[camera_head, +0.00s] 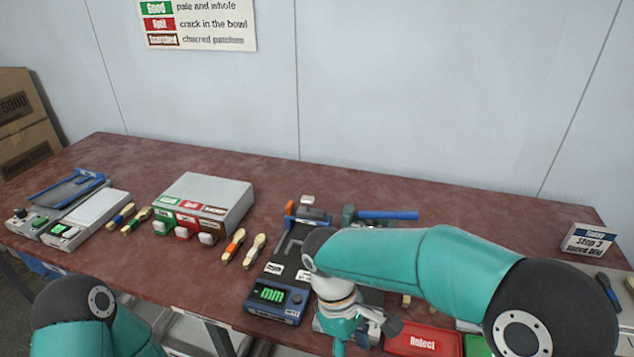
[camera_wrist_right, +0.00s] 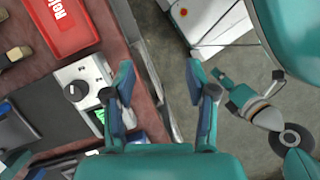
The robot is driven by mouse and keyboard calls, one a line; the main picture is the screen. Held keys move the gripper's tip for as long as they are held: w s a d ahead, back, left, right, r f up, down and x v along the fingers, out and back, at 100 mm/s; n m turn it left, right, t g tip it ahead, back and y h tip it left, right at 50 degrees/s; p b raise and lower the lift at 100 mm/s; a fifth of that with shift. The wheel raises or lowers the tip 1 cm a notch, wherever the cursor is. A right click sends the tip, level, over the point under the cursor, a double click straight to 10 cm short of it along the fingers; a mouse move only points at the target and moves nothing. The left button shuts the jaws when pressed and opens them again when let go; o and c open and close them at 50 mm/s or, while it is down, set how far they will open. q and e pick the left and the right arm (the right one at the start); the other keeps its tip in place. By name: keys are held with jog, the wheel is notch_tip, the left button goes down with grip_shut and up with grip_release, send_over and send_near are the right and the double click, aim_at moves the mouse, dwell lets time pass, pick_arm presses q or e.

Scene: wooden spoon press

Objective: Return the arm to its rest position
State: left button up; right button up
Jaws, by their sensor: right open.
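My right arm reaches in from the right in the head view and bends down at the wrist over the front of the table (camera_head: 150,262). My right gripper (camera_wrist_right: 163,95) has its fingers spread apart in the wrist view, with nothing between them, over the table's front edge and the floor. In the head view it is partly hidden by my arm. My left arm shows only as a bent link at the bottom left of the head view. What looks like my left gripper (camera_wrist_right: 228,88) hangs over the floor in the wrist view, too small to read.
A red Reject tray (camera_head: 422,341) lies right of my right wrist; it also shows in the wrist view (camera_wrist_right: 62,28). A gauge with a green display (camera_head: 270,295) stands left. Spoons (camera_head: 234,247), a grey three-label box (camera_head: 208,196) and blue-grey devices (camera_head: 92,208) lie further left.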

jog(key=s+d+f+m+t+y, duration=0.1)
jog(key=s+d+f+m+y, duration=0.1)
jog(key=f, duration=0.6)
jog(key=s+d+f+m+t+y, duration=0.1)
jog(key=s+d+f+m+y, duration=0.1)
jog(key=s+f+m, duration=0.3)
jog(key=s+d+f+m+t+y, duration=0.1)
jog(key=s+f+m, duration=0.3)
jog(key=f, duration=0.8)
jog(key=shift+d+m+y, duration=0.4)
jog(key=shift+m+y, duration=0.4)
jog(key=shift+m, duration=0.4)
